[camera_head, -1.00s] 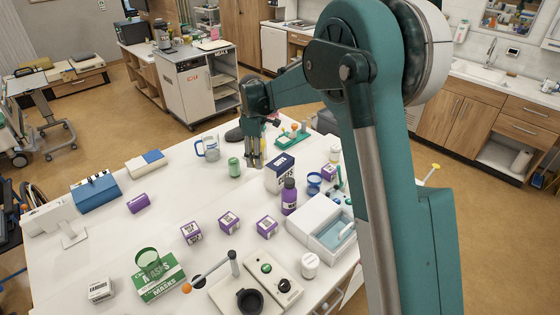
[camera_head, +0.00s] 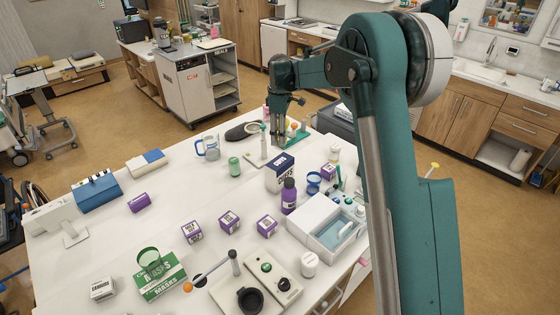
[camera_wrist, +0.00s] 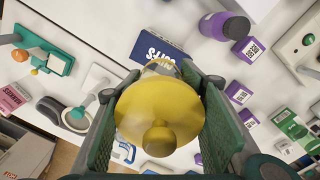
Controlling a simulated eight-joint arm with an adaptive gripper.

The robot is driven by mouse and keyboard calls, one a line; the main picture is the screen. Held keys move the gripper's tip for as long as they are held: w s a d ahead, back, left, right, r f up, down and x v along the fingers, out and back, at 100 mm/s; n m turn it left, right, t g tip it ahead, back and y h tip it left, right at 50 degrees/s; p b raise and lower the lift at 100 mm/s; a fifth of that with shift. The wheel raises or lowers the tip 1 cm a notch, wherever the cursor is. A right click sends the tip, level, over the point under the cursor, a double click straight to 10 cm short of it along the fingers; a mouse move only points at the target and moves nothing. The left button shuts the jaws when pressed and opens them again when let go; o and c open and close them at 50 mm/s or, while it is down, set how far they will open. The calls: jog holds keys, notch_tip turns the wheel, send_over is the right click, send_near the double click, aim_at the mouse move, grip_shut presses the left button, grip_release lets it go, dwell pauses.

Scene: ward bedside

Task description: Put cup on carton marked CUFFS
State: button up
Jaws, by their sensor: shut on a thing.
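The CUFFS carton (camera_head: 281,172), dark blue and white, stands on the table; its blue top also shows in the wrist view (camera_wrist: 157,42). My gripper (camera_head: 279,143) is just behind the carton and apart from it. In the wrist view my gripper (camera_wrist: 160,100) is shut on a yellow round thing (camera_wrist: 140,108) with a knob; I cannot tell whether it is the cup. Other cup-like things are a pale blue mug (camera_head: 209,148), a small blue cup (camera_head: 313,183) and a green see-through cup (camera_head: 149,260) on the MASKS carton (camera_head: 161,281).
A purple bottle (camera_head: 289,196) stands close in front of the CUFFS carton. A white tray (camera_head: 325,221) is to its right, and a green can (camera_head: 234,166) to its left. Several purple boxes lie in front.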

send_over(280, 161)
jog(key=shift+f, duration=3.05)
jog(key=shift+f+p, duration=0.3)
jog(key=shift+f, duration=1.6)
jog(key=shift+f, duration=0.15)
jog(key=o, duration=0.9)
notch_tip(280, 161, up, 12)
jog(key=shift+r+b, duration=0.15)
jog(key=shift+b, duration=0.15)
